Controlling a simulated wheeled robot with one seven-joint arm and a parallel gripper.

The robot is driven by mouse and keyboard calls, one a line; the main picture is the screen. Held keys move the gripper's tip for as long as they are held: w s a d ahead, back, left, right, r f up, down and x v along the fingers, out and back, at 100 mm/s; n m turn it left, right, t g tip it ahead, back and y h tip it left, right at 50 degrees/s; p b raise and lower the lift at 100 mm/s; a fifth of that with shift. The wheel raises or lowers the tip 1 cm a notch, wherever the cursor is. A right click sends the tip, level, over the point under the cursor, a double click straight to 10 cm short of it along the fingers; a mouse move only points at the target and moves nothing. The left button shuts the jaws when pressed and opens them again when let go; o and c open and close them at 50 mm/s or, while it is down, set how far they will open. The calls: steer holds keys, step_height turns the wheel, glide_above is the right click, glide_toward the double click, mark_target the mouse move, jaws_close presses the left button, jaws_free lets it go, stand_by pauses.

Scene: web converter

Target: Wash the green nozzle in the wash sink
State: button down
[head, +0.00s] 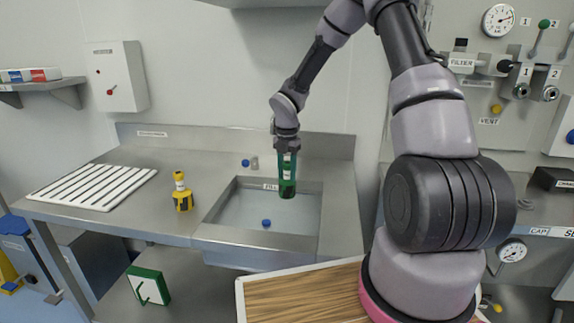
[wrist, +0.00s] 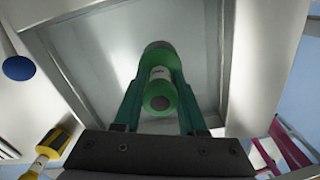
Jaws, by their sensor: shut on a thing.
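The green nozzle (head: 287,188) has a pale band and hangs upright below my gripper (head: 286,160). In the wrist view the green nozzle (wrist: 160,90) sits between the two teal fingers of my gripper (wrist: 160,100), which are shut on it. The wash sink (head: 213,232) is a steel basin set in the counter. The nozzle is over the sink's rear right part in the head view; I cannot tell exactly how far its lower end is from the basin floor. A small blue round piece (head: 266,223) is at the sink's front.
A yellow and black nozzle (head: 182,194) stands on the counter left of the sink. A white slatted rack (head: 95,192) lies further left. A blue knob (head: 245,163) is behind the sink. A wooden-topped surface (head: 300,296) is in front.

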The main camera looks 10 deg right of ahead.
mark_target(287, 162)
step_height(287, 162, down, 13)
stand_by(4.1)
step_height(287, 162, up, 17)
stand_by(1.0)
